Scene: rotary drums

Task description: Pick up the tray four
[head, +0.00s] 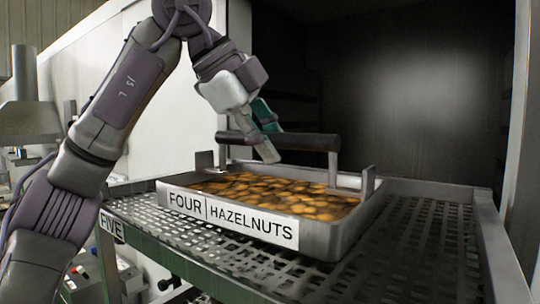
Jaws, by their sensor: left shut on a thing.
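The tray labelled "FOUR | HAZELNUTS" (320,240) is a shallow metal tray full of brown nuts (270,192). It sits level on a perforated metal shelf in the middle of the head view. A dark bar handle (305,142) spans above it between metal uprights. My left gripper (266,146) comes down from above and is shut on this handle, left of its middle. The fingers partly cover the bar, and the far side of the tray's base is hidden. My right gripper is not in view.
The perforated shelf (425,245) extends right and in front of the tray, with clear room. A dark open chamber (420,90) stands behind, with a pale wall at left. Metal equipment (28,115) stands far left.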

